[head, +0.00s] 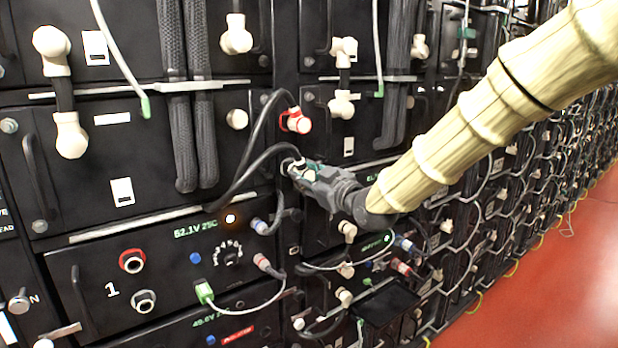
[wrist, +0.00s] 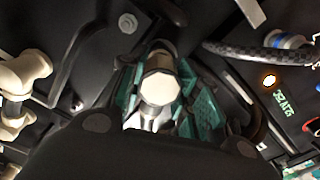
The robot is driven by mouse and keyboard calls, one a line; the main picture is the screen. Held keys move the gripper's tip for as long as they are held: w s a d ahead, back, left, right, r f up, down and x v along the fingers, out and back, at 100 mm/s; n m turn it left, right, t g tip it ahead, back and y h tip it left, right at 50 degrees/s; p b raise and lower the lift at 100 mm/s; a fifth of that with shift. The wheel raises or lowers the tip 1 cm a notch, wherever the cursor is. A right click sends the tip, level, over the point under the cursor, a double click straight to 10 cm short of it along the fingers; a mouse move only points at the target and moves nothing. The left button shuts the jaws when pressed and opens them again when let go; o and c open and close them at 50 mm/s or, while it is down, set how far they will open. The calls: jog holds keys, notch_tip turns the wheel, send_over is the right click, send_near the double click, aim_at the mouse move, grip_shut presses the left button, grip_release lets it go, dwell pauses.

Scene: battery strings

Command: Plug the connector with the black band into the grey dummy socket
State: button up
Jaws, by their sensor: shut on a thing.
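My gripper (head: 297,170) is in front of the rack's middle upright in the head view, shut on a white connector (wrist: 160,84) with a dark band. In the wrist view this connector sits between the green finger pads. A thick black cable (head: 255,170) runs from it down to the left. Whether its far end is free or seated is hidden by the fingers. A grey-ringed round socket (head: 143,301) sits on the lower left module, below a red-ringed socket (head: 132,261). I cannot tell whether the grey one is the dummy socket.
A connector with a red band (head: 296,121) is just above my gripper, its black cable looping left. A lit module display (head: 196,229), blue-banded connector (head: 262,226) and white elbow connectors (head: 70,134) surround the area. Red floor (head: 560,270) is open at right.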

jog(key=shift+x, duration=0.95)
jog(key=o, duration=1.2)
jog(key=v, duration=1.2)
jog(key=shift+w, duration=0.1)
